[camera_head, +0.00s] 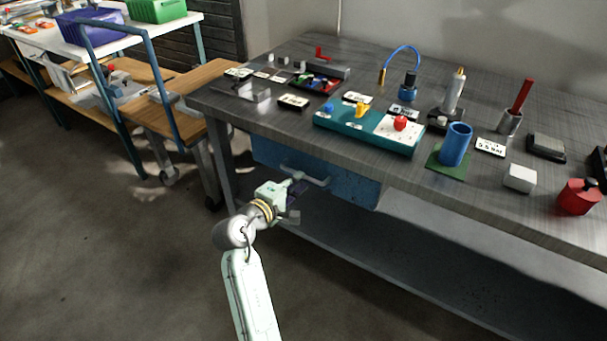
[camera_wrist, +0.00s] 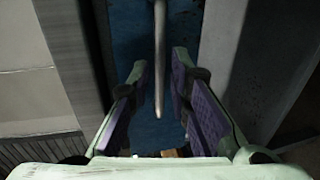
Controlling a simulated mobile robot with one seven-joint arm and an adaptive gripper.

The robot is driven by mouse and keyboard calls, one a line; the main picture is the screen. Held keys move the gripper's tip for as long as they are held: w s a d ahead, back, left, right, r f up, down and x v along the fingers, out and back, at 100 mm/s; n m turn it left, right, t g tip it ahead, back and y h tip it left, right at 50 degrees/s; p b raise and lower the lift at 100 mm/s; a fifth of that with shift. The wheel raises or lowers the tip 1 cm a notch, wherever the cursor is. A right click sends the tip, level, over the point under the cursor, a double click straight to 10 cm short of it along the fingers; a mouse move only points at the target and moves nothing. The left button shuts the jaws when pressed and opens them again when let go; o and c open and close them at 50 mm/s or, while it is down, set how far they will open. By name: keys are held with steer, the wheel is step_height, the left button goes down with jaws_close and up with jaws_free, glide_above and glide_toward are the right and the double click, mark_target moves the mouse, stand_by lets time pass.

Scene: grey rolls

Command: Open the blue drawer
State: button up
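The blue drawer (camera_head: 348,187) hangs under the grey workbench top, and its front looks flush and shut. A pale bar handle (camera_head: 306,175) runs across its front. In the wrist view the blue drawer front (camera_wrist: 130,45) fills the middle, and the handle (camera_wrist: 159,60) reaches down between my fingers. My gripper (camera_head: 293,198) is at the drawer front by the handle. In the wrist view my gripper (camera_wrist: 162,95) is open, with a purple-padded finger on each side of the handle and gaps between. Part of the drawer front is hidden behind my gripper in the head view.
The workbench top (camera_head: 265,120) overhangs the drawer and holds several items, including a teal box (camera_head: 365,135) and a blue cup (camera_head: 456,144). A lower shelf (camera_head: 400,255) lies beneath. A wooden cart (camera_head: 185,85) stands at left. The floor (camera_head: 120,250) at front left is clear.

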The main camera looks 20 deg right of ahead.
steer(key=shift+x, duration=2.05)
steer(key=shift+c, duration=0.3)
jaws_close()
